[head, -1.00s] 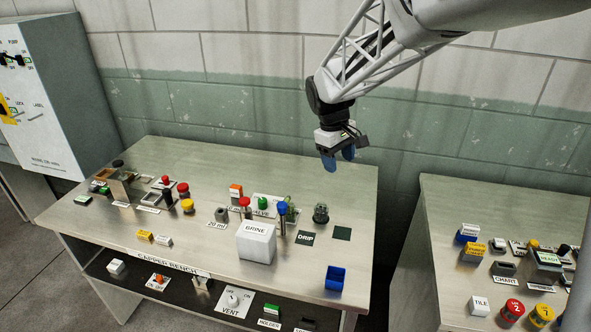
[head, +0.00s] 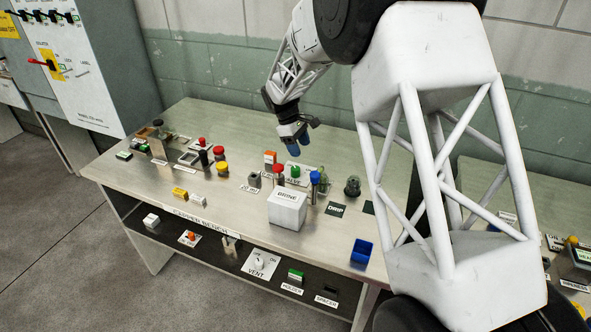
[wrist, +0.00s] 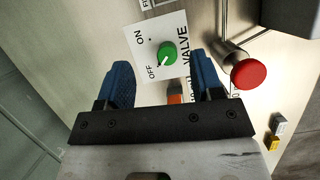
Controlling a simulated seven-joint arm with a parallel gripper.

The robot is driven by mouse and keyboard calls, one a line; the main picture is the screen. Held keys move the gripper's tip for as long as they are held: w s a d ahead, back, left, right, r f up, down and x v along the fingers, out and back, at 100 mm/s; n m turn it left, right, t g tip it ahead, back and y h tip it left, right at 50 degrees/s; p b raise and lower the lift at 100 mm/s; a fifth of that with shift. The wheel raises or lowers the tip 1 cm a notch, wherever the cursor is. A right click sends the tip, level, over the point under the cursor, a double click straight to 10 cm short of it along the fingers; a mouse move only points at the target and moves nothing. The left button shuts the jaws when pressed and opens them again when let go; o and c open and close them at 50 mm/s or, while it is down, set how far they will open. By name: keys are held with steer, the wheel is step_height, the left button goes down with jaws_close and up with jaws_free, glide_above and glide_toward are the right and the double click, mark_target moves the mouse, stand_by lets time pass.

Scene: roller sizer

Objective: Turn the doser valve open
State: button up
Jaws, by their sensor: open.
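The valve is a round green knob (wrist: 167,54) on a white plate (wrist: 142,32) marked ON, OFF and VALVE in the wrist view. Its white pointer mark points toward OFF. The knob also shows in the head view (head: 293,171), near the back of the bench. My gripper (wrist: 163,76) has two blue fingers spread apart with nothing between them. In the wrist view the knob appears between and just beyond the fingertips. In the head view my gripper (head: 299,147) hangs above the knob, apart from it.
A red-topped post (wrist: 248,72) stands close to the right finger in the wrist view. On the bench, a white BRINE block (head: 287,212) and a blue-topped post (head: 315,178) are near the knob. A blue bin (head: 361,251) sits at the front right.

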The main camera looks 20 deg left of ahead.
steer(key=n, duration=0.1)
glide_toward(295, 168)
step_height(295, 168, down, 3)
steer(key=shift+d+r, duration=0.25)
steer(key=shift+d, duration=0.1)
steer(key=shift+d+f, duration=0.1)
steer(key=shift+f, duration=0.05)
steer(key=shift+x, duration=3.75)
steer(key=shift+d, duration=0.1)
steer(key=c, duration=0.9)
